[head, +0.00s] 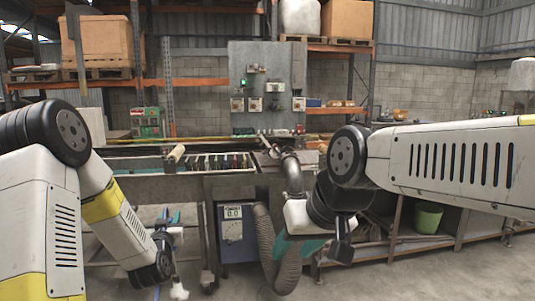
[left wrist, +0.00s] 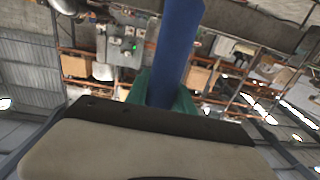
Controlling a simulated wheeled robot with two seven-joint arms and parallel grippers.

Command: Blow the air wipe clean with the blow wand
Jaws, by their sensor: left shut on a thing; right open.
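My left gripper (head: 170,217) is low in front of the bench at the left. Its green fingers, also seen in the left wrist view (left wrist: 166,98), are shut on a blue bar, which I take to be the blow wand (left wrist: 178,45). In the head view a thin part hangs below this gripper to a pale end near the floor. My right gripper (head: 300,246) is open, with teal fingers, in front of the grey hose at the centre. I cannot pick out the air wipe for certain; small fittings (head: 268,145) sit on the bench line near the pipe.
A long metal bench (head: 190,187) crosses the middle. A ribbed grey hose (head: 264,235) hangs before it, beside a blue unit (head: 234,237) with a display reading 0.0. A grey panel (head: 266,85) stands behind. A green bin (head: 428,217) sits on the right lower shelf.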

